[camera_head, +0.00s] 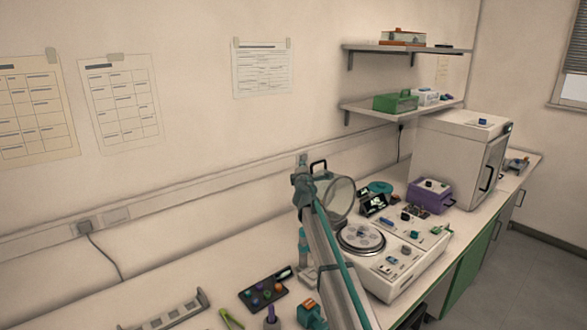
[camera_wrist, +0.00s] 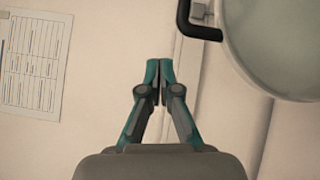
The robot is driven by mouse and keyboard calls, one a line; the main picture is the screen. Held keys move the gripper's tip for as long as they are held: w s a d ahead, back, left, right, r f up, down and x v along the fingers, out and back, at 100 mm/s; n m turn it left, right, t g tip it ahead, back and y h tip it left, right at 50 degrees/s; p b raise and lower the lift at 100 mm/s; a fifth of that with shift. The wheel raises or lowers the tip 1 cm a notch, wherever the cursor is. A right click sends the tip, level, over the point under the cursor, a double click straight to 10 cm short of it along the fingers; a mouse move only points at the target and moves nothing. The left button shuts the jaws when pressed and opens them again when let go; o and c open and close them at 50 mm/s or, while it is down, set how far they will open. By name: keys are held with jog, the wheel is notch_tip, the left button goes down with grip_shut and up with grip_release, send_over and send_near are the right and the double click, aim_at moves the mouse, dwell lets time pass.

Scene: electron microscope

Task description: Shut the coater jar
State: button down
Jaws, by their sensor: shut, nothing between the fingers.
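The coater jar (camera_head: 340,198) is a clear round lid with a black handle (camera_head: 318,166). It is tilted up, open, behind the coater's round plate (camera_head: 361,238), which lies uncovered on the white coater body (camera_head: 405,281). In the wrist view the jar (camera_wrist: 285,45) fills the upper right, with its black handle (camera_wrist: 187,20) at its left edge. My gripper (camera_wrist: 160,64) is shut and empty, left of and below the handle in that view, apart from it. In the head view my gripper (camera_head: 302,160) is raised just left of the handle; my arm hides part of the coater's left side.
A purple box (camera_head: 430,196) and a white cabinet (camera_head: 455,158) stand beyond the coater. A dark tray of coloured pieces (camera_head: 264,291) and a grey rack (camera_head: 175,312) lie on the bench to the left. Wall shelves (camera_head: 405,106) hang above.

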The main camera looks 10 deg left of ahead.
jog(key=s+a+f+m+h, duration=0.3)
jog(key=a+f+m+h, duration=0.1)
jog(key=a+m+h, duration=0.15)
jog(key=w+d+g+h+p, duration=0.15)
jog(key=w+p, duration=0.25)
jog(key=w, duration=0.5)
jog(key=shift+t, duration=0.25)
jog(key=d, duration=0.1)
jog(key=s+d+p, duration=0.1)
jog(key=d, duration=0.2)
jog(key=shift+s+d+f, duration=0.1)
jog(key=shift+s+d, duration=0.15)
jog(key=shift+s, duration=0.1)
jog(key=shift+s+d, duration=0.1)
jog(key=shift+s, duration=0.05)
